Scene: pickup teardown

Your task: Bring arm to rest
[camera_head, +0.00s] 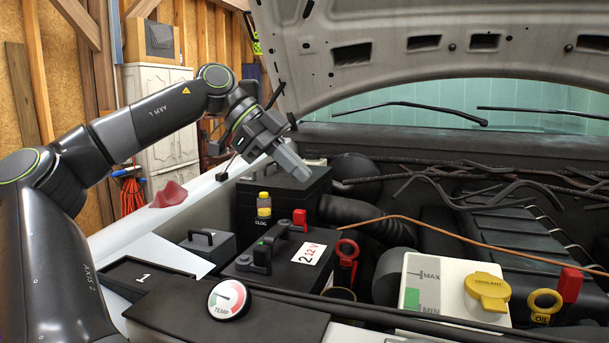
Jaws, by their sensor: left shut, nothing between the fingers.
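My left arm comes in from the left and reaches over the truck's open engine bay. My left gripper (293,163) is shut and empty. In the picture it points down and to the right, just above a black box with a handle (292,190); I cannot tell whether it touches the box. My right gripper is not in view.
The raised hood (430,45) hangs above the bay. A white cabinet (165,130) stands behind.

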